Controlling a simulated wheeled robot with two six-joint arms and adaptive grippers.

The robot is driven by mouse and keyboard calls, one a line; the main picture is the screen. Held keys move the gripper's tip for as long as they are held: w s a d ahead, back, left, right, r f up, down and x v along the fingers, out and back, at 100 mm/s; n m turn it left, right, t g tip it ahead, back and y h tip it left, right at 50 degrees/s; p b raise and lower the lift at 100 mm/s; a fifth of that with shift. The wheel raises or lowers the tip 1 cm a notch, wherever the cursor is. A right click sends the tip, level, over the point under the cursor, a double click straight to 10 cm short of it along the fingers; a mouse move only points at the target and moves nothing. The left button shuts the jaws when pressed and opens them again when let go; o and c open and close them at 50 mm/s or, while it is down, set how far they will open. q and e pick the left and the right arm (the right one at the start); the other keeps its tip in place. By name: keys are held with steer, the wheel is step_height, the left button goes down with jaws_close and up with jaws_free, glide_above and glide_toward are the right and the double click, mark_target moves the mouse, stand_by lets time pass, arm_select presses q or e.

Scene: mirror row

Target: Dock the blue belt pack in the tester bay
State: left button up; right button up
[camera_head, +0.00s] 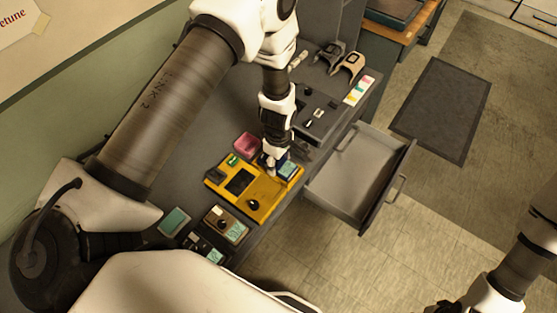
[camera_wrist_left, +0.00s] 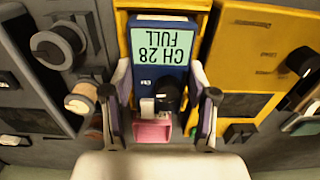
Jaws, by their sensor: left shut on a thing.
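The blue belt pack (camera_head: 288,169) has a pale green label and sits at the upper right corner of the yellow tester (camera_head: 262,208). In the left wrist view the pack (camera_wrist_left: 143,78) reads "CH 28 FULL", with a black knob at its near end. The yellow tester's walls (camera_wrist_left: 205,45) flank it; whether it is fully seated I cannot tell. My left gripper (camera_head: 272,166) is shut on the pack. Its fingers (camera_wrist_left: 160,105) flank the knob end in the wrist view. My right arm shows at the lower right; its jaws are not clear.
A pink box (camera_head: 246,145) stands behind the tester. Other packs (camera_head: 226,224) lie at its near left side. A grey console (camera_head: 322,118) is beyond it. An open, empty drawer (camera_head: 355,175) sticks out at the right. A dark mat (camera_head: 441,108) lies on the floor.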

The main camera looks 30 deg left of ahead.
arm_select(q)
steer(key=shift+f, duration=0.2)
steer(key=o, duration=1.4)
steer(key=shift+c, duration=0.2)
step_height(320, 180, up, 12)
